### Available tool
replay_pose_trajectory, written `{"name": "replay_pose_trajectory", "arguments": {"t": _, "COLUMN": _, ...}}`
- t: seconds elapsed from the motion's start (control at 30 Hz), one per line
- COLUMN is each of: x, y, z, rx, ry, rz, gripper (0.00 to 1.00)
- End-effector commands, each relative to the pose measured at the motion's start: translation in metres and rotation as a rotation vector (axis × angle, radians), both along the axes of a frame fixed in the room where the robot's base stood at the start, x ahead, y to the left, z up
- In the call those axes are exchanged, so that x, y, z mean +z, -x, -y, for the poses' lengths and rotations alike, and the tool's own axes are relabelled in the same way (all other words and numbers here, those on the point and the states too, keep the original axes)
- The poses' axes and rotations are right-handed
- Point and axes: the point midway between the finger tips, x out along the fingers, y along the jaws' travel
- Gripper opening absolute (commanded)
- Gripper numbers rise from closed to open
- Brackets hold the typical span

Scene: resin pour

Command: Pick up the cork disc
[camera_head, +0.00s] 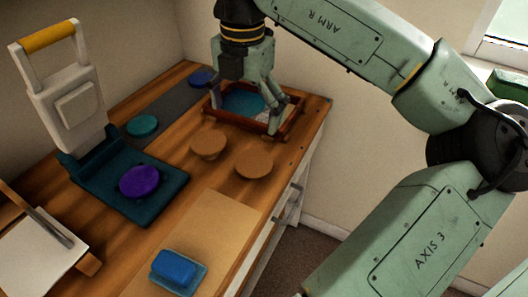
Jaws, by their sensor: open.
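Two round tan-brown discs that look like cork lie on the wooden worktop. One cork disc (208,144) is left of centre, and the other cork disc (254,164) is a little nearer and to the right. I cannot tell which one the task names. My gripper (247,108) is open and points down over the reddish-brown framed tray (232,121), behind both discs and apart from them. A blue round surface (243,102) shows inside the tray, partly hidden by the fingers. I cannot tell whether the fingers touch it.
A white press-like device with a yellow handle (48,37) stands at left, with a purple disc (139,181) on its dark teal base (172,188). A teal disc (142,126) and blue disc (200,78) lie behind. A blue block (174,267) sits in front.

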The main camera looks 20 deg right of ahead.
Motion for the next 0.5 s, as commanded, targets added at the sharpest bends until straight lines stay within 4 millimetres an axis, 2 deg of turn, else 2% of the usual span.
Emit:
{"name": "replay_pose_trajectory", "arguments": {"t": 0.1, "x": 0.000, "y": 0.005, "z": 0.010, "rx": -0.136, "ry": 0.011, "rz": -0.024, "gripper": 0.93}}
{"name": "replay_pose_trajectory", "arguments": {"t": 0.17, "x": -0.004, "y": 0.006, "z": 0.011, "rx": -0.163, "ry": 0.012, "rz": -0.029, "gripper": 0.93}}
{"name": "replay_pose_trajectory", "arguments": {"t": 0.5, "x": -0.051, "y": 0.006, "z": 0.011, "rx": -0.168, "ry": 0.011, "rz": -0.030, "gripper": 0.93}}
